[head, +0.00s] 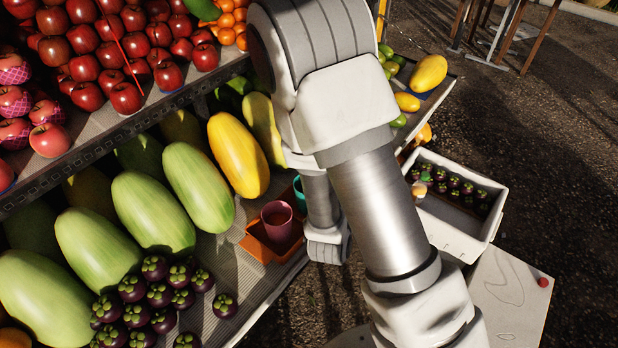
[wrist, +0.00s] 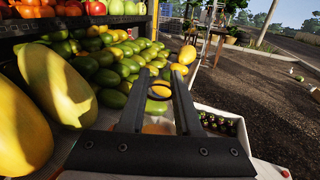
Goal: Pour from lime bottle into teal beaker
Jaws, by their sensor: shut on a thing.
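The teal beaker (head: 299,194) stands beside the purple cup at the shelf's edge in the head view, partly hidden by my arm. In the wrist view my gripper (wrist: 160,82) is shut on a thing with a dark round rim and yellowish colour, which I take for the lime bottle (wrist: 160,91). Most of the bottle is hidden between the fingers, and its tilt cannot be told. My gripper is hidden behind my arm in the head view. The beaker cannot be made out in the wrist view.
The purple cup (head: 277,216) is in an orange tray (head: 258,245). Large green papayas (head: 152,210) and mangosteens (head: 135,312) crowd the shelf to the left. A white crate (head: 450,235) of mangosteens stands at the right. Green mangoes (wrist: 112,72) fill the wrist view's middle left.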

